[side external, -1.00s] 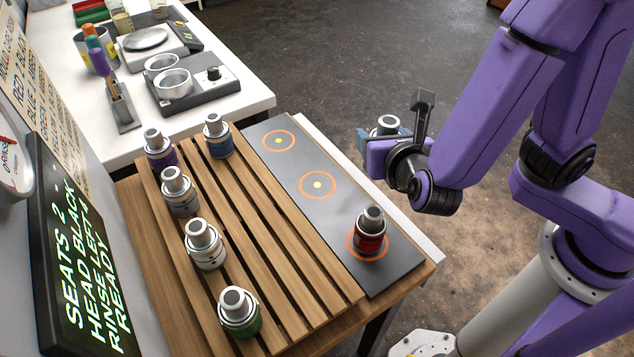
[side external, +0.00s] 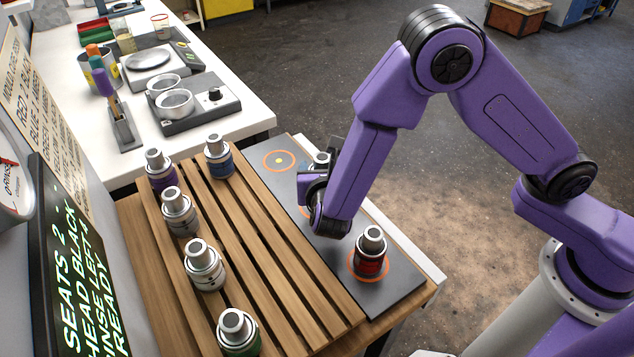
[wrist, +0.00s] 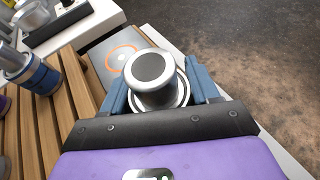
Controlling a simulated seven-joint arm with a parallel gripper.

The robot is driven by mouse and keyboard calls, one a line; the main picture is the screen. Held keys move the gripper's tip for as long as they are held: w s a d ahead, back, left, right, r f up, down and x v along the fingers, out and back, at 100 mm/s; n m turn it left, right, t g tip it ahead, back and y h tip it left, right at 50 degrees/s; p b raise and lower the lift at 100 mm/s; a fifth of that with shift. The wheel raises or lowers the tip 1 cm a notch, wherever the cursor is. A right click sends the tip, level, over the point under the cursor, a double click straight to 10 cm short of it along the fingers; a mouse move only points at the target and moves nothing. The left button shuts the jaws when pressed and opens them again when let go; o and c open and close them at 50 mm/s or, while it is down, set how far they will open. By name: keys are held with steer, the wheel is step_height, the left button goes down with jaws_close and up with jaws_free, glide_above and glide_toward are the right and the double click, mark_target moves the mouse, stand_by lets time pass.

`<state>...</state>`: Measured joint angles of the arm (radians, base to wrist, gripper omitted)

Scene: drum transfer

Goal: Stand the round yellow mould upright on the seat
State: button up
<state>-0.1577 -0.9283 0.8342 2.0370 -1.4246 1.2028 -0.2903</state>
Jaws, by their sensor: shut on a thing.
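My gripper (side external: 316,178) is shut on a round metal-capped mould (wrist: 154,72), held cap up between the blue fingers in the wrist view. Only its silver cap and pale collar show; its body is hidden, so I cannot see any yellow. In the side view its cap (side external: 320,160) peeks out behind my wrist. It is over the dark seat plate (side external: 398,291), near the middle ring, which my arm mostly hides. I cannot tell whether it touches the plate. The far seat ring (side external: 279,160) is empty, and a red-banded mould (side external: 370,254) stands on the near ring.
A lit text board (side external: 80,270) stands at left. A white bench with scales is behind.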

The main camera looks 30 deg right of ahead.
steer(key=shift+w+a+f, duration=0.15)
steer(key=shift+w+f, duration=0.15)
steer(key=shift+f, duration=0.1)
steer(key=shift+w+a+f, duration=0.1)
steer(key=shift+w+f, duration=0.05)
steer(key=shift+f, duration=1.55)
steer(key=shift+f, duration=0.15)
steer(key=o, duration=1.3)
